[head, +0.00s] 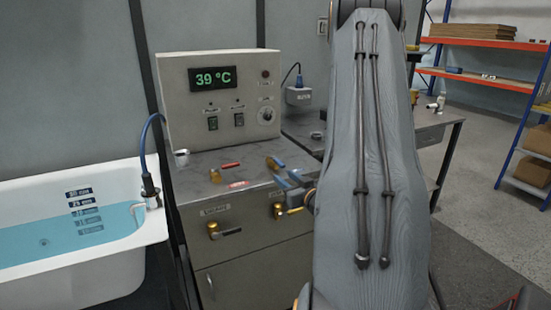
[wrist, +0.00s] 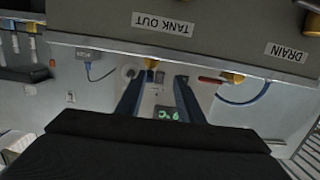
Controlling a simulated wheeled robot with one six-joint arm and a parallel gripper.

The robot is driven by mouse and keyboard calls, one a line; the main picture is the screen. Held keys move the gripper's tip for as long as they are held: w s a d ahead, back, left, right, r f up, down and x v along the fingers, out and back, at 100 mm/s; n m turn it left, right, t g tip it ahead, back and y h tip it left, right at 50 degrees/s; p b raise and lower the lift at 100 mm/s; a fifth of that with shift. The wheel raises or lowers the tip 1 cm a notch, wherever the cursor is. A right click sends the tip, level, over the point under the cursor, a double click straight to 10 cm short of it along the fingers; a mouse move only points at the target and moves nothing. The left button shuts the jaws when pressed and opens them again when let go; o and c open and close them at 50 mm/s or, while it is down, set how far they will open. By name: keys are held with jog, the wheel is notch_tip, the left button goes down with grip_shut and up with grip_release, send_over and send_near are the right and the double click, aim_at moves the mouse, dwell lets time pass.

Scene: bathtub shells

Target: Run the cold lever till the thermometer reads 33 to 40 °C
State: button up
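The thermometer display (head: 213,79) on the beige panel reads 39 °C in green. The bathtub (head: 150,225) on the left holds blue water beside a depth scale. My gripper (head: 284,174) is at the right end of the bench top, beside a brass valve (head: 271,162) that looks like the cold one. In the wrist view my gripper (wrist: 159,76) has its two fingers apart, with the valve's small blue handle (wrist: 150,76) near the left fingertip. I cannot tell whether they touch. The red-handled lever (head: 230,165) is further left on the bench top.
The drain valve (head: 213,230) and the tank-out valve (head: 278,211) stick out from the bench front. A blue hose (head: 143,145) runs to the tub rim. A side table (head: 432,136) and orange shelves (head: 470,42) are at the right. The grey floor between is clear.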

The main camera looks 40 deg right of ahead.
aim_at(284, 166)
jog(key=shift+s+d+r+t, duration=0.25)
jog(key=shift+d+r+t, duration=0.5)
jog(key=shift+d, duration=0.2)
jog(key=p+x, duration=0.2)
jog(key=x, duration=0.5)
jog(key=shift+w, duration=0.2)
jog(key=shift+c, duration=0.4)
grip_shut()
